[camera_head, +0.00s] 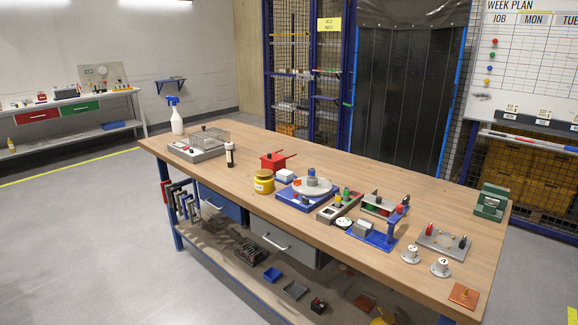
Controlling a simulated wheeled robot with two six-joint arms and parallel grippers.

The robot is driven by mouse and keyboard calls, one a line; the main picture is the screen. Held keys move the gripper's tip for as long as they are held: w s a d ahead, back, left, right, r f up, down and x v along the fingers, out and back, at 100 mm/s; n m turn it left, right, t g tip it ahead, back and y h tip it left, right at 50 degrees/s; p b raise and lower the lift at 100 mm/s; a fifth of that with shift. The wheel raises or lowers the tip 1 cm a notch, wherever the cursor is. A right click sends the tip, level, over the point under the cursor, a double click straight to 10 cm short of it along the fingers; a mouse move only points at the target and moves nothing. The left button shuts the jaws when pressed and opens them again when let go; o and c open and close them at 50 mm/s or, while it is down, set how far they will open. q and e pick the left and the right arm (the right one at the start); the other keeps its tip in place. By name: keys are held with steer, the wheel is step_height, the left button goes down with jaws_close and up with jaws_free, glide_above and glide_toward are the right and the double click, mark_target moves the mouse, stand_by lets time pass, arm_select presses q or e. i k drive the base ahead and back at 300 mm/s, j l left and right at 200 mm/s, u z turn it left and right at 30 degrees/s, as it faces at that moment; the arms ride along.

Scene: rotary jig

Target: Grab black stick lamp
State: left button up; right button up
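Neither of my grippers shows in the head view.
A white spray bottle (176,116) stands at the back left corner. A yellow jar (264,182), a red box (273,161) and a blue rotary jig (307,191) are to the right. Several fixtures crowd the right half. The bench's left front strip is clear.

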mark_target(229, 147)
steer(key=i+j, duration=0.2)
steer(key=j, duration=0.2)
steer(key=i+j+u, duration=0.15)
steer(key=j, duration=0.2)
steer(key=i+j, duration=0.2)
steer(key=j, duration=0.2)
steer(key=i+z, duration=0.15)
steer(key=z, duration=0.45)
